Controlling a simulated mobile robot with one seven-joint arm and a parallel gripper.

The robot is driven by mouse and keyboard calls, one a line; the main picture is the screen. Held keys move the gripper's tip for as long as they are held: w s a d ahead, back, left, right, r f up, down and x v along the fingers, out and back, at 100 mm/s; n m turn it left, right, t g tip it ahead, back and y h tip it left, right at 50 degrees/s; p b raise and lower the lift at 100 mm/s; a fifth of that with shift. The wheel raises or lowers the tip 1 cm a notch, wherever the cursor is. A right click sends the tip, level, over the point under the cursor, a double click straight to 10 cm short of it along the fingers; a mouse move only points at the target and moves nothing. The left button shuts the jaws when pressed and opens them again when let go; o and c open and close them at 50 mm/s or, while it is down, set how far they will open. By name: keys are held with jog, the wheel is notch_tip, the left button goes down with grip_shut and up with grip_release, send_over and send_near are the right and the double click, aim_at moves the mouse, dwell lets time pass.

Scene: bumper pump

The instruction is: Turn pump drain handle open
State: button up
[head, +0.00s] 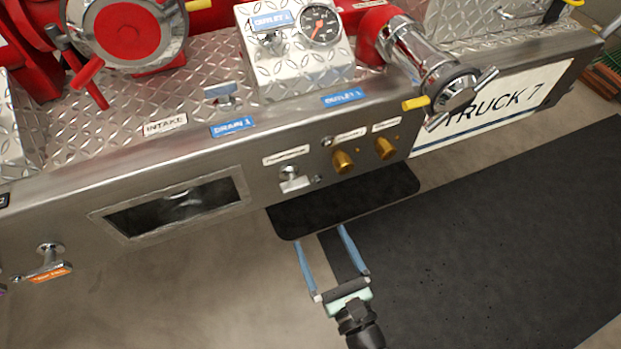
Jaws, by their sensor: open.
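Several chrome handles show in the head view. One handle (50,262) with an orange tag sticks out of the bumper's front face at the lower left; its tag is too small to read surely. A T-shaped handle (293,180) sits on the front face under a small white label (286,157), also hard to read. I cannot tell surely which is the pump drain handle. My gripper (320,236) is open and empty, its two blue fingers apart. In the picture it is below the T-shaped handle and right of the orange-tagged one, touching neither.
Brass knobs (343,161) stick out right of the T-shaped handle. A black step plate (345,205) juts from the bumper (60,205) just above my fingertips. A chrome outlet (440,85) overhangs the right side. The floor (190,290) at lower left is clear.

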aim_at(296, 190)
jog(key=b+x, duration=0.2)
jog(key=x, duration=1)
jog(key=shift+w+a, duration=0.25)
jog(key=shift+w, duration=0.1)
jog(key=c, duration=1.2)
jog(key=shift+f+n+b, duration=0.25)
jog(key=shift+n+b, duration=0.45)
jog(key=shift+b, duration=0.25)
jog(key=shift+n+b, duration=0.45)
jog(key=shift+n, duration=0.15)
jog(key=shift+s+a+r+n+b, duration=0.15)
jog(key=shift+n+b, duration=0.4)
jog(key=shift+n, duration=0.55)
jog(key=shift+r, duration=0.1)
